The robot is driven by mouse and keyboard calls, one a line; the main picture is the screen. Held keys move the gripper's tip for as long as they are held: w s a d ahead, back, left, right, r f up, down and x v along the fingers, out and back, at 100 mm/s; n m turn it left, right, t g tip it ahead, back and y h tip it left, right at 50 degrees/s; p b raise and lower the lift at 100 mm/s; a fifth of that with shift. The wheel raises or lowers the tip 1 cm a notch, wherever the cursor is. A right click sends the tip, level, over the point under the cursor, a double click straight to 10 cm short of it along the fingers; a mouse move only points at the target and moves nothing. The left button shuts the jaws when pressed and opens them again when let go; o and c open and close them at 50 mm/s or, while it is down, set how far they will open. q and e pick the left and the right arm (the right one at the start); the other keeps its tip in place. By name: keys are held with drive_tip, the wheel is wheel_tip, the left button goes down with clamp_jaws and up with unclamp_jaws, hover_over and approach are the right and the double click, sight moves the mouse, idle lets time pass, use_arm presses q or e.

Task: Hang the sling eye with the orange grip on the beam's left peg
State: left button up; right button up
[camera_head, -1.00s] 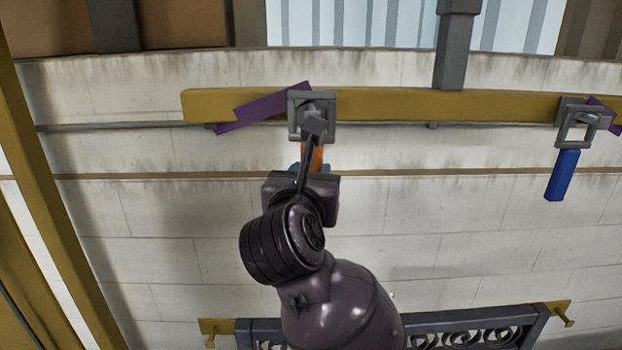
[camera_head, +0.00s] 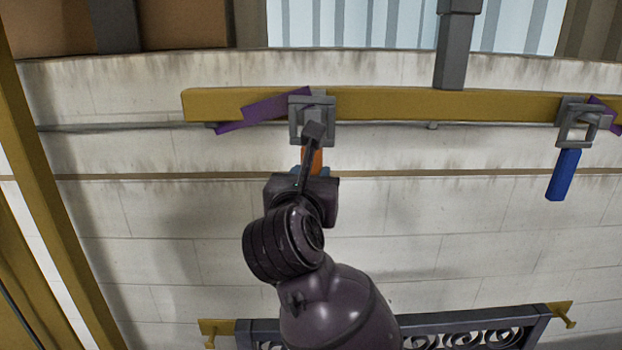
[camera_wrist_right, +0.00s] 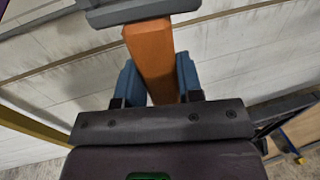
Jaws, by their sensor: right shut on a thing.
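The square grey sling eye (camera_head: 328,110) with the orange grip (camera_head: 314,160) is upright against the left end of the yellow beam (camera_head: 400,104). A purple strap (camera_head: 270,108) runs from it to the left. A grey piece shows inside the eye, partly covered by a dark part of my arm, so I cannot tell whether the peg passes through. My right gripper (camera_head: 312,172) is below the eye. In the right wrist view its blue fingers (camera_wrist_right: 158,82) are shut on the orange grip (camera_wrist_right: 154,58). My left gripper is out of view.
A second grey eye (camera_head: 570,110) with a blue grip (camera_head: 563,174) hangs at the beam's right end. A dark scrollwork gate panel (camera_head: 480,330) with yellow brackets is low in front of the pale wall. A yellow post (camera_head: 50,200) stands at left.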

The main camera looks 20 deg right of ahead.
drive_tip(key=o, duration=1.3)
drive_tip(key=shift+o, duration=0.2)
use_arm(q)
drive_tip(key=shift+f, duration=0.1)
use_arm(e)
drive_tip(key=shift+f+b, duration=0.4)
drive_tip(key=shift+f, duration=0.05)
drive_tip(key=shift+f+b, duration=0.6)
drive_tip(key=shift+f, duration=0.25)
use_arm(q)
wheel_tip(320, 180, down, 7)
drive_tip(key=b, duration=0.6)
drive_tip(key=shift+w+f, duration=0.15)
use_arm(e)
wheel_tip(320, 180, down, 9)
